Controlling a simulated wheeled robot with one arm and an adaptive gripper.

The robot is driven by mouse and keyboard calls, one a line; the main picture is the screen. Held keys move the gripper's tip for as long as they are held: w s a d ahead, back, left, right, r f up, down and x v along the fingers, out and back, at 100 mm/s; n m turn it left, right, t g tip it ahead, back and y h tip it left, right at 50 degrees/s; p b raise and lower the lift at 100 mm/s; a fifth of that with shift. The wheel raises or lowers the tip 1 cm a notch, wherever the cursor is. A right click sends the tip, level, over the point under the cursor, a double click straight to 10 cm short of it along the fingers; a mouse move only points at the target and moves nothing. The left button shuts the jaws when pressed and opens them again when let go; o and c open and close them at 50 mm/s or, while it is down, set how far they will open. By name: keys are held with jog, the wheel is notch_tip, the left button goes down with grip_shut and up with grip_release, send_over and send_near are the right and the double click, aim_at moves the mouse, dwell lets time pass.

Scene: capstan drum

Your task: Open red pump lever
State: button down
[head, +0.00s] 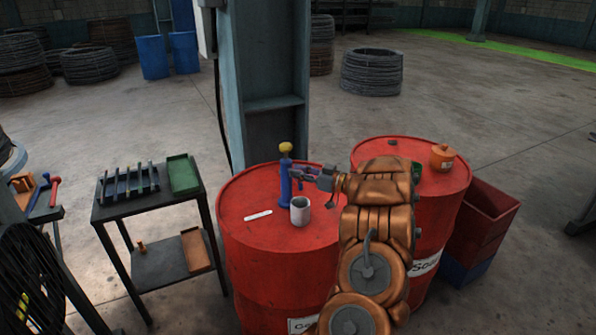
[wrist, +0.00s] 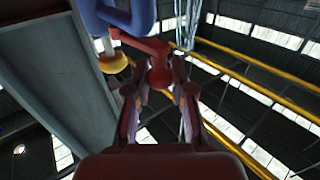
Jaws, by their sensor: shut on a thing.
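A blue pump (head: 285,187) with a yellow knob (head: 286,147) stands upright on the left red drum (head: 255,240). My gripper (head: 303,171) reaches it from the right, just below the knob. In the wrist view, the pump's blue body (wrist: 125,14) and yellow knob (wrist: 113,63) show at the top. The red lever (wrist: 145,44) runs from the pump to a rounded end between my fingers. My gripper (wrist: 160,78) is shut on that end. In the head view the lever is too small and covered to make out.
A white-grey cup (head: 300,211) stands just below my gripper on the drum, with a white strip (head: 258,215) to its left. A second red drum (head: 445,190) bears an orange pot (head: 442,157). A steel pillar (head: 270,90) rises behind. A dark cart (head: 150,205) stands left.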

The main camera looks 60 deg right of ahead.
jog(key=shift+s+d+n+y, duration=0.15)
jog(key=shift+d+n+y, duration=0.1)
jog(key=shift+n+y, duration=0.45)
jog(key=shift+s+d+y, duration=0.1)
jog(key=shift+y, duration=0.6)
jog(key=c, duration=1)
grip_release()
jog(key=v, duration=1.2)
jog(key=shift+r, duration=0.2)
